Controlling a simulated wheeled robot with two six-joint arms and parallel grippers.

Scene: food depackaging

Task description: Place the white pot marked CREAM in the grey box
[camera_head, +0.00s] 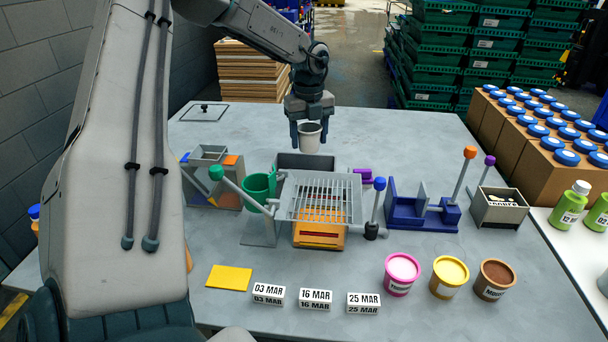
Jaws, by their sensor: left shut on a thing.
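My left gripper (311,125) points down at the far middle of the table, shut on a small white pot (309,142). The pot is upright and dark inside or on top; no marking on it can be read from here. A dark grey box (290,160) stands just below and in front of the pot, behind a slotted metal grid that hides part of it. The pot appears above the box's far side; whether it touches the box cannot be told. My right gripper is out of view.
The tilted grid (318,209), a green cup (256,190) and a blue fixture (418,213) stand mid-table. A grey bin (499,217) is at the right. Pink (401,277), yellow (449,280) and brown (494,282) pots and several date blocks line the front.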

